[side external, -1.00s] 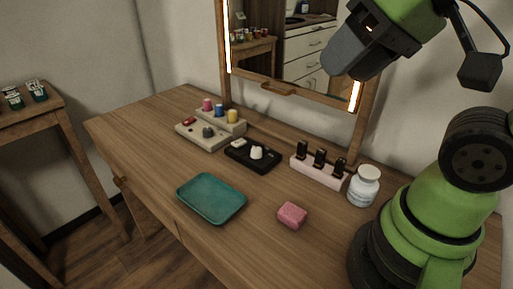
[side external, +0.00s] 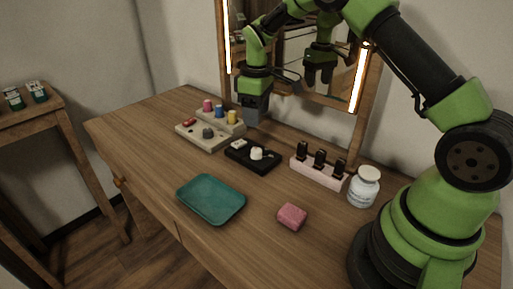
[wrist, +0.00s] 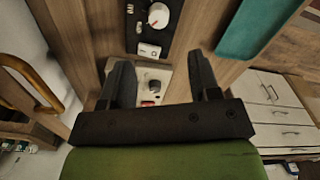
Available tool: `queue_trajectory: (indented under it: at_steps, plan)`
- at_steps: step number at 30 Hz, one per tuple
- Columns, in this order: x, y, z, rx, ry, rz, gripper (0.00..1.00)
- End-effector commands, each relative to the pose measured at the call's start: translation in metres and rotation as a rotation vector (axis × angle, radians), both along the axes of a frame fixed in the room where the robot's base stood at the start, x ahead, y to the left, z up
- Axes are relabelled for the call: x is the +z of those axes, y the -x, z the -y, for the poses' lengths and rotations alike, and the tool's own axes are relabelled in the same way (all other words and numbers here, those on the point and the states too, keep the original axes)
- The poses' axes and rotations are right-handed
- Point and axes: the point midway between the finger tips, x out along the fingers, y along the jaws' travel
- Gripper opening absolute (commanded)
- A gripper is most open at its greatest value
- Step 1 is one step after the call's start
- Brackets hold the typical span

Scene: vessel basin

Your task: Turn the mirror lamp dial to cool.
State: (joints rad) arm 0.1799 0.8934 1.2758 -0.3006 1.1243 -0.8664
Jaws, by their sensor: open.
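A black panel (side external: 262,163) on the table carries a white round dial (side external: 257,153) and a small white switch (side external: 238,144). A beige panel (side external: 208,146) beside it has a dark grey knob (side external: 208,132) and a red button (side external: 189,122). No labels are readable, so I cannot tell which knob is the lamp dial or its setting. My gripper (side external: 256,116) points down near the mirror, by the beige panel's back right. In the wrist view my open, empty gripper (wrist: 160,62) frames the beige panel (wrist: 165,78); the white dial (wrist: 158,15) shows beyond its fingertips.
Pink, blue and yellow pegs (side external: 219,111) stand on a block at the beige panel's back. The mirror frame (side external: 310,101) rises behind. A pink rack (side external: 318,172) with black bottles, a white jar (side external: 363,187), pink block (side external: 292,216) and teal tray (side external: 211,198) stand nearby.

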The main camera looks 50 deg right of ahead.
Motion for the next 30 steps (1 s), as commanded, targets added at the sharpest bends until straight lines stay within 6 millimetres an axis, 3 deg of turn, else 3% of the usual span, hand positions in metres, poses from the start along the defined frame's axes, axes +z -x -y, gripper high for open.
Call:
queue_trajectory:
  at_steps: [7, 19, 30]
  plan:
    - [-0.027, -0.001, 0.003, 0.016, 0.001, -0.018, 0.57]
    - [-0.096, -0.001, 0.002, 0.014, 0.001, -0.017, 0.57]
    - [-0.108, -0.001, 0.002, 0.014, 0.002, -0.012, 0.57]
